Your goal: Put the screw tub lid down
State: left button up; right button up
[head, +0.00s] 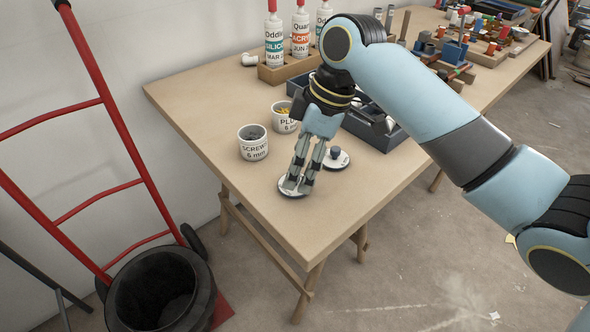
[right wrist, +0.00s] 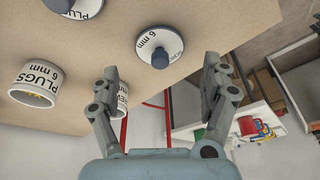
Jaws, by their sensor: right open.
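The screw tub lid (head: 292,188), a white disc with a dark knob, lies flat on the table near its front edge. In the right wrist view the lid (right wrist: 174,33) reads "6 mm"; its other word is hard to read. My right gripper (head: 298,184) points down over it in the head view, open, with fingers apart on either side of the knob and partly hiding the lid. The white screw tub (head: 253,150) stands uncovered, left of and behind the lid. It is mostly hidden behind a finger in the right wrist view. My left gripper is not in view.
The plugs tub (head: 284,124) stands uncovered behind the screw tub. The plugs lid (head: 337,160) lies right of my gripper. A dark blue tray (head: 375,139) and a bottle rack (head: 290,73) stand farther back. Bare tabletop lies left and in front.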

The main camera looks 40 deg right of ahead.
jog(key=p+v, duration=0.1)
jog(key=v, duration=0.7)
jog(key=s+f+m, duration=0.1)
jog(key=s, duration=0.1)
jog(key=s+a+f+m, duration=0.1)
jog(key=s+f, duration=0.1)
jog(key=s, duration=0.1)
jog(key=s+a+f+m+h, duration=0.1)
jog(key=s, duration=0.2)
jog(key=shift+s+a+f+m+t, duration=0.1)
jog(key=shift+a+f+m+t, duration=0.15)
jog(key=shift+f+m+t, duration=0.15)
jog(key=s+m+h, duration=0.2)
jog(key=s+m, duration=0.3)
jog(key=s, duration=0.4)
jog(key=s+d+f+b, duration=0.1)
jog(key=d+f, duration=0.1)
jog(key=f, duration=1.2)
jog(key=s+d+f+b, duration=0.1)
jog(key=f, duration=1.3)
jog(key=s+d+f+g, duration=0.1)
jog(key=s+f+g, duration=0.1)
jog(key=s+f, duration=1.5)
jog(key=shift+s+d+m+b, duration=0.15)
jog(key=shift+s+m+b, duration=0.2)
jog(key=shift+s, duration=0.25)
